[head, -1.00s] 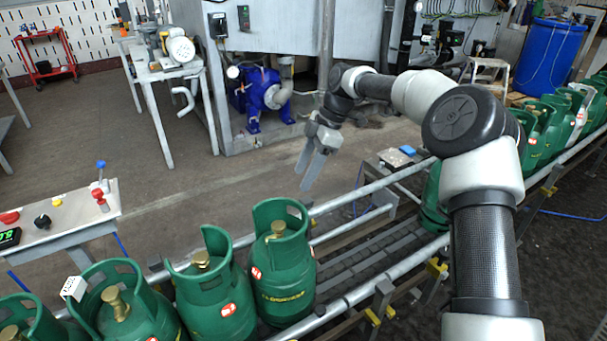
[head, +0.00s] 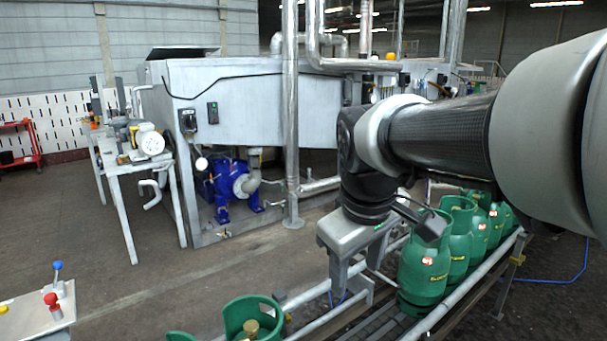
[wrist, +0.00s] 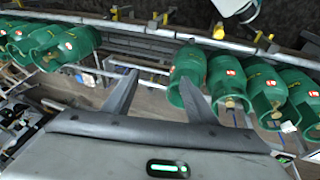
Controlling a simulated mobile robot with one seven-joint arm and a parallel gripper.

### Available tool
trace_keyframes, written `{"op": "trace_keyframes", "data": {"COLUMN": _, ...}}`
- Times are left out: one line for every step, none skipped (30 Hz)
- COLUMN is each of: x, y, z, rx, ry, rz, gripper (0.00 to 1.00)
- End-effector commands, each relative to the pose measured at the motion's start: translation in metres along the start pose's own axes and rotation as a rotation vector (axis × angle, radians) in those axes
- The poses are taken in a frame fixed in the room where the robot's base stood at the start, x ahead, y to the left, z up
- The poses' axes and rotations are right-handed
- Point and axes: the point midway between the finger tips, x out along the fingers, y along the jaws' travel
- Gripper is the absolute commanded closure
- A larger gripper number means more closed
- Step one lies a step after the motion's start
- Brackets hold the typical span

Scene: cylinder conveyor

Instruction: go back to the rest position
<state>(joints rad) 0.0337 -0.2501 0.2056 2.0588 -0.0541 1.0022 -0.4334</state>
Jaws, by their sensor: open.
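My gripper (head: 358,280) hangs from the raised arm in the middle of the head view, fingers pointing down, in front of the conveyor's cylinders. In the wrist view my gripper (wrist: 157,82) has its two fingers spread with nothing held between them. A green gas cylinder (head: 424,265) stands on the conveyor just right of my gripper, with several more behind it. Another green cylinder (head: 250,312) is partly cut off at the bottom edge. The wrist view shows cylinders (wrist: 188,66) beyond and right of the fingers, and others (wrist: 66,48) at the left.
The conveyor rail (head: 470,284) runs diagonally across the lower right. A control panel (head: 38,314) with knobs stands at lower left. A grey tank (head: 255,105), a blue pump (head: 222,188) and a workbench (head: 125,163) stand behind. The floor at left centre is open.

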Motion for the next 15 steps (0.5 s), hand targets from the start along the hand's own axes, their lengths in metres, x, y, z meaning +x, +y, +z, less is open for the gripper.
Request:
{"op": "trace_keyframes", "data": {"x": -0.008, "y": -0.002, "z": 0.022, "rx": 0.085, "ry": 0.020, "rz": 0.018, "gripper": 0.48}}
{"op": "trace_keyframes", "data": {"x": -0.010, "y": -0.003, "z": 0.033, "rx": 0.133, "ry": 0.029, "rz": 0.024, "gripper": 0.48}}
{"op": "trace_keyframes", "data": {"x": -0.012, "y": -0.005, "z": 0.046, "rx": 0.193, "ry": 0.042, "rz": 0.030, "gripper": 0.48}}
{"op": "trace_keyframes", "data": {"x": -0.013, "y": -0.006, "z": 0.055, "rx": 0.235, "ry": 0.052, "rz": 0.033, "gripper": 0.48}}
{"op": "trace_keyframes", "data": {"x": -0.014, "y": -0.008, "z": 0.063, "rx": 0.274, "ry": 0.061, "rz": 0.035, "gripper": 0.48}}
{"op": "trace_keyframes", "data": {"x": -0.015, "y": -0.010, "z": 0.074, "rx": 0.324, "ry": 0.074, "rz": 0.036, "gripper": 0.48}}
{"op": "trace_keyframes", "data": {"x": -0.015, "y": -0.012, "z": 0.081, "rx": 0.360, "ry": 0.083, "rz": 0.036, "gripper": 0.48}}
{"op": "trace_keyframes", "data": {"x": -0.015, "y": -0.014, "z": 0.088, "rx": 0.395, "ry": 0.092, "rz": 0.035, "gripper": 0.48}}
{"op": "trace_keyframes", "data": {"x": -0.015, "y": -0.017, "z": 0.097, "rx": 0.440, "ry": 0.105, "rz": 0.033, "gripper": 0.48}}
{"op": "trace_keyframes", "data": {"x": -0.014, "y": -0.019, "z": 0.103, "rx": 0.471, "ry": 0.114, "rz": 0.031, "gripper": 0.48}}
{"op": "trace_keyframes", "data": {"x": -0.013, "y": -0.021, "z": 0.110, "rx": 0.502, "ry": 0.123, "rz": 0.029, "gripper": 0.48}}
{"op": "trace_keyframes", "data": {"x": -0.012, "y": -0.024, "z": 0.117, "rx": 0.543, "ry": 0.135, "rz": 0.025, "gripper": 0.48}}
{"op": "trace_keyframes", "data": {"x": -0.011, "y": -0.026, "z": 0.123, "rx": 0.572, "ry": 0.144, "rz": 0.021, "gripper": 0.48}}
{"op": "trace_keyframes", "data": {"x": -0.010, "y": -0.028, "z": 0.128, "rx": 0.601, "ry": 0.154, "rz": 0.018, "gripper": 0.48}}
{"op": "trace_keyframes", "data": {"x": -0.008, "y": -0.031, "z": 0.135, "rx": 0.639, "ry": 0.166, "rz": 0.011, "gripper": 0.48}}
